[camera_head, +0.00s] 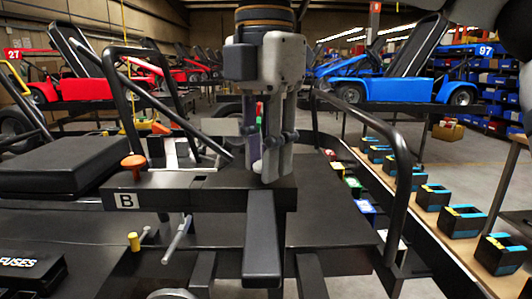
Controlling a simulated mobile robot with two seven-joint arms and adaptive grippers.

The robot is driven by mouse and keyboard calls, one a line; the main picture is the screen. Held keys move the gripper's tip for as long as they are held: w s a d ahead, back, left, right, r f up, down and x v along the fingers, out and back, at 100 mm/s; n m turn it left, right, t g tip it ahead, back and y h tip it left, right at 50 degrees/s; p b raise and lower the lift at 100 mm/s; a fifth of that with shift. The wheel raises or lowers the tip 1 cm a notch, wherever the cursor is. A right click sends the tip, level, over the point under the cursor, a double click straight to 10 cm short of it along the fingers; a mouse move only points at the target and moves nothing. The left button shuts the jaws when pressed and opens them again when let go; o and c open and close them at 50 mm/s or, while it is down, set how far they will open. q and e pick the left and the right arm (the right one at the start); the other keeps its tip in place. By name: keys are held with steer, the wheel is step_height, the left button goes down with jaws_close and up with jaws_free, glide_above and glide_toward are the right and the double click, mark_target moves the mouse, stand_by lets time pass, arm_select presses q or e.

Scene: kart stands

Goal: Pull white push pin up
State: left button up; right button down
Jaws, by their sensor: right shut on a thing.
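My right gripper (268,168) hangs down in the middle of the head view, its fingers pointing at the black crossbar of the kart stand (215,192). It is shut on the white push pin (257,167), of which only a small pale part shows low between the fingertips, just above the bar. The fingers hide the rest of the pin, and I cannot tell how far it stands out of the bar. My left gripper is not in view.
An orange knob (133,162) stands on the crossbar's left, above the "B" label (125,200). A yellow-capped pin (134,241) is lower left. A black tube frame (385,130) arches at right. Black bins (500,254) line a wooden shelf farther right.

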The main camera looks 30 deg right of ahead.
steer(key=shift+r, duration=0.3)
steer(key=c, duration=1.2)
jaws_free()
steer(key=shift+c, duration=0.2)
